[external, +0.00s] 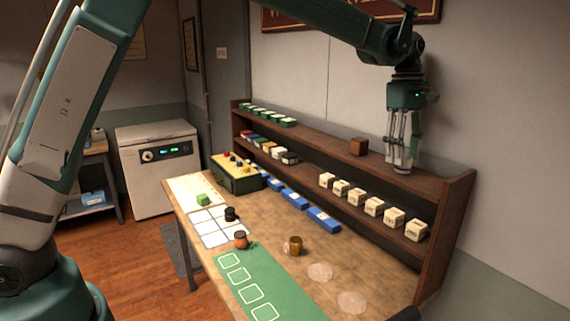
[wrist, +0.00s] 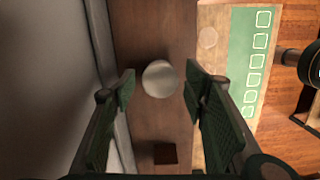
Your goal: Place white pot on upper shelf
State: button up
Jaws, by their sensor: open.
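The white pot (wrist: 160,78) shows from above as a pale round shape on the brown upper shelf (wrist: 155,25). In the external view the pot (external: 399,163) is a pale shape at the right part of the upper shelf (external: 325,137), partly hidden by the fingers. My gripper (external: 402,143) points straight down over it. In the wrist view the fingers are spread, one on each side of the pot, with visible gaps. I cannot tell how far the fingertips are above the shelf.
A dark brown cube (external: 358,147) sits on the upper shelf left of my gripper. Several cream boxes (external: 374,206) line the lower shelf. The table holds a green mat (external: 285,300), an orange pot (external: 241,240) and a brown jar (external: 295,246).

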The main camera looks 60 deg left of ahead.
notch_tip(320, 180, up, 10)
jog(key=a, duration=0.1)
jog(key=shift+b, duration=0.35)
jog(key=shift+a, duration=0.1)
dwell(0.7)
jog(key=s+a+r+m+t, duration=0.2)
jog(key=s+a+m, duration=0.15)
jog(key=s, duration=1.05)
jog(key=s+a+r+m+t, duration=0.25)
jog(key=s+m, duration=0.25)
jog(key=s, duration=0.8)
jog(key=s+a+f+m+t, duration=0.1)
jog(key=s+f, duration=0.3)
jog(key=s, duration=0.4)
jog(key=s+a+f+m+t+y, duration=0.1)
jog(key=s+f+m, duration=0.3)
jog(key=s, duration=0.5)
jog(key=s+a+f+m+t, duration=0.1)
jog(key=s+f+m, duration=0.2)
jog(key=s+f, duration=0.3)
jog(key=s, duration=0.2)
jog(key=shift+s+a+f, duration=0.2)
jog(key=shift+s+a, duration=0.05)
jog(key=shift+s, duration=0.05)
